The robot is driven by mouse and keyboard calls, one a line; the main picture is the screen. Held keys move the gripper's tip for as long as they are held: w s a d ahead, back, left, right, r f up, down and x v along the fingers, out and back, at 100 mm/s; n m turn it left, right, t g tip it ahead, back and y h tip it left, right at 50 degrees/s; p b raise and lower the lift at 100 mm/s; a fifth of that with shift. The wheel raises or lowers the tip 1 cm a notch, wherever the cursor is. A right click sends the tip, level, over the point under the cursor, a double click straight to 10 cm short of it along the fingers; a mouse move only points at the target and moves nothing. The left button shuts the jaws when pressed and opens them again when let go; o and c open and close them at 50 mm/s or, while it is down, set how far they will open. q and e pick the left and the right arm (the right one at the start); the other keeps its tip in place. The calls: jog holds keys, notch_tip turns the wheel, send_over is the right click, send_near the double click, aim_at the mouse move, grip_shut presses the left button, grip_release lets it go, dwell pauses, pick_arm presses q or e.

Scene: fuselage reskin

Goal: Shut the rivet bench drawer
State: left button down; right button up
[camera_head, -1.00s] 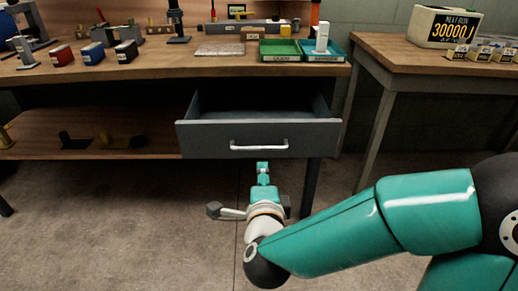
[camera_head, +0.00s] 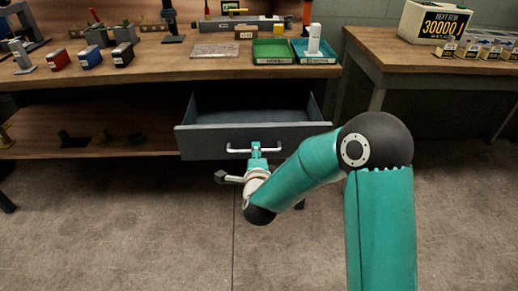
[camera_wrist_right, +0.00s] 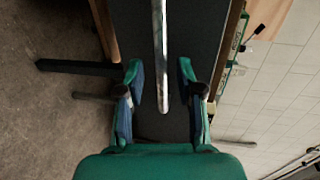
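The rivet bench drawer (camera_head: 212,142) is a grey drawer under the wooden bench, pulled open, with its inside showing empty where I can see it. Its light bar handle (camera_head: 240,150) runs across the front. My right gripper (camera_head: 256,150) is at the handle's middle in the head view. In the right wrist view my right gripper (camera_wrist_right: 160,85) has its two fingers apart, with the handle (camera_wrist_right: 160,60) running between them and the drawer front (camera_wrist_right: 193,40) behind. I see a gap between each finger and the handle. My left gripper is not in view.
A second table (camera_head: 400,58) stands at the right. A lower shelf (camera_head: 40,145) lies left of the drawer. The floor in front is clear.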

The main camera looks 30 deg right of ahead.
jog(key=shift+x, duration=0.95)
grip_shut()
